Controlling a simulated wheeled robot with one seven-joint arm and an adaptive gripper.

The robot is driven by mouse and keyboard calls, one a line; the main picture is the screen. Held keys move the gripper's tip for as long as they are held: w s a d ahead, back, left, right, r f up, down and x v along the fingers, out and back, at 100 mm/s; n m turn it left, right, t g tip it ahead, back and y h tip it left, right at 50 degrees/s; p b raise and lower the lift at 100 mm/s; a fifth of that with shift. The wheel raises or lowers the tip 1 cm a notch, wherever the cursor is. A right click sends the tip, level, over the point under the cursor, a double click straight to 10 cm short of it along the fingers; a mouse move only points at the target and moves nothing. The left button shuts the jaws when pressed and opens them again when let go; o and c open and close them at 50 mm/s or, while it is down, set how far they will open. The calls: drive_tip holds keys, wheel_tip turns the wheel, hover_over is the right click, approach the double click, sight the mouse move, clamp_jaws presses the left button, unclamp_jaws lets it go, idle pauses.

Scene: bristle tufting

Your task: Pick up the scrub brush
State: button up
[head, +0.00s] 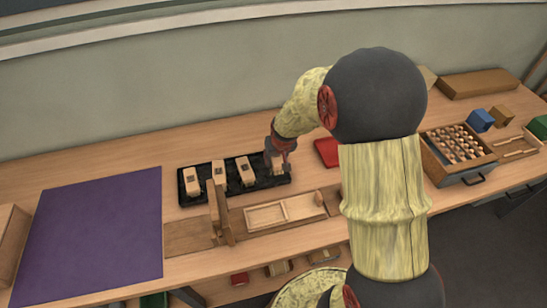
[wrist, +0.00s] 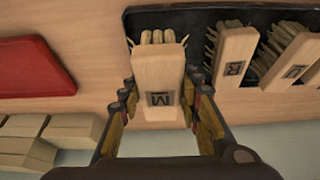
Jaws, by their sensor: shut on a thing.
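A wooden brush with pale bristles and a dark letter mark on its block (wrist: 158,75) is between the fingers of my gripper (wrist: 163,92). The fingers stand on both sides of the block and are shut on it. In the head view my gripper (head: 280,152) is at the right end of the black tray (head: 283,181), with the brush (head: 277,165) mostly hidden by it. I cannot tell whether the brush is clear of the tray. Several similar brushes, such as one marked block (wrist: 233,57), sit in the tray beside it.
A purple mat (head: 95,235) covers the bench at left. A wooden fixture with an upright post (head: 219,212) stands in front of the tray. A red pad (head: 327,152) lies right of my gripper. A wooden box of pegs (head: 447,172) stands at right.

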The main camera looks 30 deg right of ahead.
drive_tip(key=s+a+r+p, duration=0.1)
drive_tip(key=s+r+p, duration=0.1)
drive_tip(key=s+r, duration=0.5)
drive_tip(key=s, duration=0.4)
drive_tip(key=shift+s+a+p, duration=0.15)
drive_tip(key=shift+a+p, duration=0.1)
drive_tip(key=shift+p, duration=0.15)
drive_tip(key=o, duration=0.7)
drive_tip(key=shift+c, duration=0.2)
drive_tip(key=c, duration=0.5)
